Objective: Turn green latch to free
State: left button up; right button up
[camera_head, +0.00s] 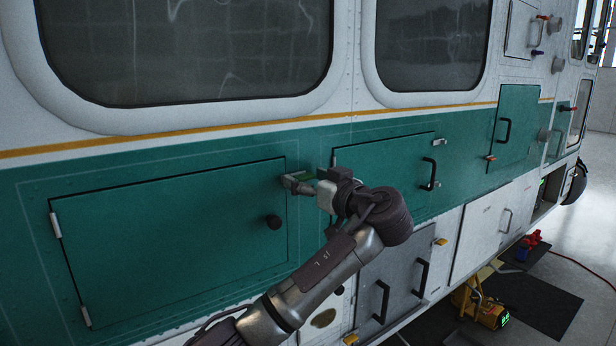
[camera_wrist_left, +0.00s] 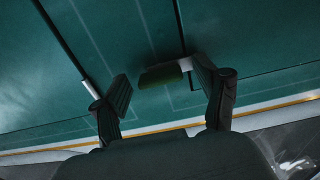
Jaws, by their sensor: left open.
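The green latch (camera_wrist_left: 158,77) is a short green handle at the panel seam of the helicopter's teal side. In the head view it is partly covered by my left gripper (camera_head: 300,182), at the upper right corner of the large teal door (camera_head: 170,235). In the left wrist view my left gripper (camera_wrist_left: 161,74) is open. Its two dark fingers stand on either side of the latch. The right finger is very close to the latch's right end; I cannot tell whether it touches. The left finger is apart from it. My right gripper is not in view.
A second teal door with a black handle (camera_head: 429,174) is to the right. Grey doors (camera_head: 392,280) lie below. A yellow device (camera_head: 480,308) stands on the floor at the lower right.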

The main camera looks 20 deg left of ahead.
pick_arm(q)
jog(key=shift+c, duration=0.2)
jog(key=c, duration=1.1)
